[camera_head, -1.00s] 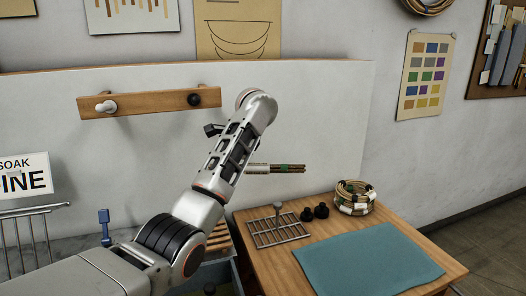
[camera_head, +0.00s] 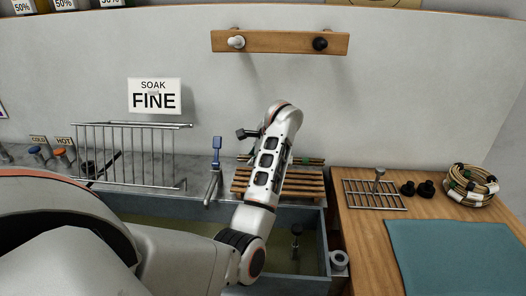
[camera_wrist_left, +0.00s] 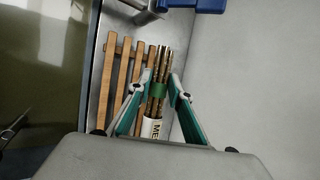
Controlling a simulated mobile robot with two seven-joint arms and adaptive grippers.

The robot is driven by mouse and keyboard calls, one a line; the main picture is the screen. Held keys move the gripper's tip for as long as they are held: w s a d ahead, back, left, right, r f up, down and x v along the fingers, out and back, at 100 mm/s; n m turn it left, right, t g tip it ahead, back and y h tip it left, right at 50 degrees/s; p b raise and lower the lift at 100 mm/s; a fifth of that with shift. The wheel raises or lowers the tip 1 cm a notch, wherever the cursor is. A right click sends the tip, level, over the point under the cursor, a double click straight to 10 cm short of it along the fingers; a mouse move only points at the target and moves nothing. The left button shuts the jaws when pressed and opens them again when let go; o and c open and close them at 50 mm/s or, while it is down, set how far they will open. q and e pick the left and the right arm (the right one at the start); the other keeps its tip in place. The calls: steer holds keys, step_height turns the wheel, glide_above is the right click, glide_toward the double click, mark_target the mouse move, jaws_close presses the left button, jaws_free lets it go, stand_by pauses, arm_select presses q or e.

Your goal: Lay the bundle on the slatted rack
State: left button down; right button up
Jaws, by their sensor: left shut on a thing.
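The bundle of thin brown canes (camera_wrist_left: 159,72) has a green band and a white label with dark letters. In the left wrist view it lies between the fingers of my left gripper (camera_wrist_left: 160,80), which is shut on it. In the head view one end of the bundle (camera_head: 309,161) shows to the right of my arm, at the rack's far side; my arm hides its middle. The slatted rack (camera_head: 310,185) is made of wooden slats at the sink's back right. Its slats (camera_wrist_left: 113,75) show left of the bundle in the wrist view. I cannot tell whether the bundle touches it.
A metal wire rack (camera_head: 130,155) and a blue-handled tap (camera_head: 216,155) stand left of the slatted rack. The sink basin (camera_head: 190,205) lies in front. A wooden table (camera_head: 360,225) at right holds a wire grid (camera_head: 373,195), black knobs, a cane coil (camera_head: 470,186) and a teal mat (camera_head: 450,255).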

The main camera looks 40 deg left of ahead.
arm_select(q)
steer(key=shift+f, duration=3.5)
steer(key=shift+d, duration=0.1)
steer(key=c, duration=1.8)
jaws_free()
steer(key=shift+f, duration=0.15)
steer(key=shift+o, duration=0.2)
step_height(320, 180, up, 10)
steer(key=shift+f, duration=0.15)
steer(key=shift+r, duration=0.25)
